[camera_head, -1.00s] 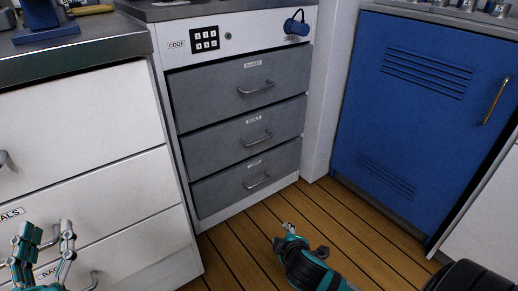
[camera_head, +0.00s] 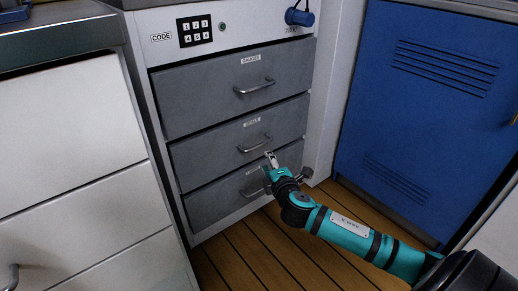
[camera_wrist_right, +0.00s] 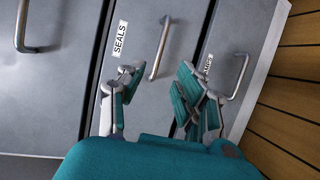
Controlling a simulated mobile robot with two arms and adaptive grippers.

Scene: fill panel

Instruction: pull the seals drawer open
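The seals drawer (camera_head: 210,154) is the middle of three grey drawers and is closed. Its label (camera_wrist_right: 120,39) reads SEALS in the right wrist view. Its silver bar handle (camera_head: 254,145) also shows in the wrist view (camera_wrist_right: 160,48). My right gripper (camera_head: 276,166) is just below and right of this handle in the head view. In the wrist view its fingers (camera_wrist_right: 158,92) are spread apart and empty, with the handle ahead of the gap between them, not held. My left gripper is not in view.
The gauges drawer (camera_head: 200,95) is above and a third drawer (camera_head: 215,202) below, both closed. A white cabinet (camera_head: 70,150) stands at the left and a blue locker (camera_head: 425,115) at the right. Wooden floor (camera_head: 250,255) is open in front.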

